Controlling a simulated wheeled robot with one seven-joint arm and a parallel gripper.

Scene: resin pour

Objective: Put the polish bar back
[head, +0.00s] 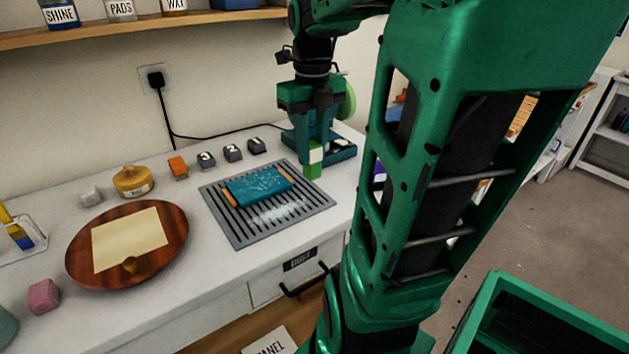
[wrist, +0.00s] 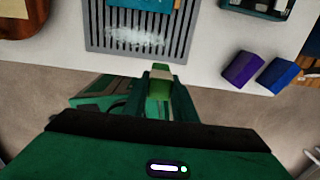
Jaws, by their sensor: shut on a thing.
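My gripper (head: 314,150) is shut on a green polish bar (head: 313,170) with a pale band around it. The bar points down from the fingers, in front of the right end of the slatted grey grate (head: 238,233). In the wrist view the green bar (wrist: 161,88) is between the fingertips, beyond the counter's front edge in the picture. A purple block (wrist: 242,69) and a blue block (wrist: 277,75) lie side by side on the counter to the right. My arm hides most of that area in the head view.
A teal slab (head: 258,186) lies on the grate, with white powder in front. A machine with a green wheel (head: 347,100) stands behind my gripper. Numbered dark blocks, an orange block (head: 178,166) and a round wooden board (head: 168,252) are to the left. A green bin (head: 492,298) stands lower right.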

